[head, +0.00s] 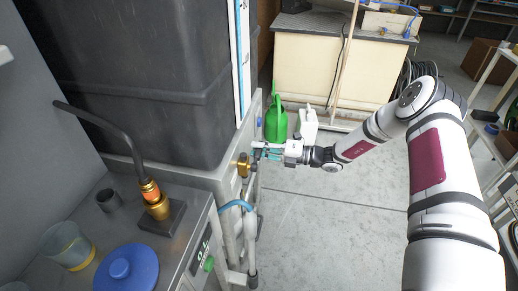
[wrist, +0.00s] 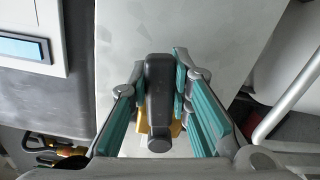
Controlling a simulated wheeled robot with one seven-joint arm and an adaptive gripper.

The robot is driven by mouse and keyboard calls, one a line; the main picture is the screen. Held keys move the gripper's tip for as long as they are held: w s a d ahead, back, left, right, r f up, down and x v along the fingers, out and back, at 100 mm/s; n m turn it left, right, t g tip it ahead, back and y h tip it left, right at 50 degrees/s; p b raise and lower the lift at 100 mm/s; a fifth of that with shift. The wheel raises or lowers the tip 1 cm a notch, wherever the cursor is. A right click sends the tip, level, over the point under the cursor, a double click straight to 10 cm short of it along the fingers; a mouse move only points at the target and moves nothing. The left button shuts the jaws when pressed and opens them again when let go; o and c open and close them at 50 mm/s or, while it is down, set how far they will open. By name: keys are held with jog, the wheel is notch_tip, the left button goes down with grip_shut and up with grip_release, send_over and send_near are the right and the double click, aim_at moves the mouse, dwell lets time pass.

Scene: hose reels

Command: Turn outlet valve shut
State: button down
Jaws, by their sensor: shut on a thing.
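The brass outlet valve (head: 243,165) sits on the frame at the corner of the big dark tank. My gripper (head: 262,151) reaches it from the right. In the wrist view the valve's dark lever handle (wrist: 158,100) lies lengthwise between the teal finger pads of my gripper (wrist: 157,72), with brass-yellow parts showing behind it. The fingers are shut on the handle; the right pad looks close against it, and a narrow gap shows on the left. In the head view the handle is mostly hidden by the fingers.
The dark tank (head: 150,80) stands left of the valve in a light frame. A blue hose (head: 236,205) hangs below the valve. A green watering can (head: 276,122) and a white jug (head: 307,124) stand behind my gripper. The floor (head: 340,220) is clear.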

jog(key=shift+d+f+m+b, duration=0.15)
jog(key=shift+f+m+b, duration=0.3)
jog(key=shift+f+m, duration=0.6)
jog(key=shift+r+m, duration=0.1)
jog(key=shift+m, duration=0.15)
jog(key=c, duration=1.4)
grip_release()
jog(key=shift+c, duration=0.2)
jog(key=v, duration=1.2)
jog(key=shift+r, duration=0.1)
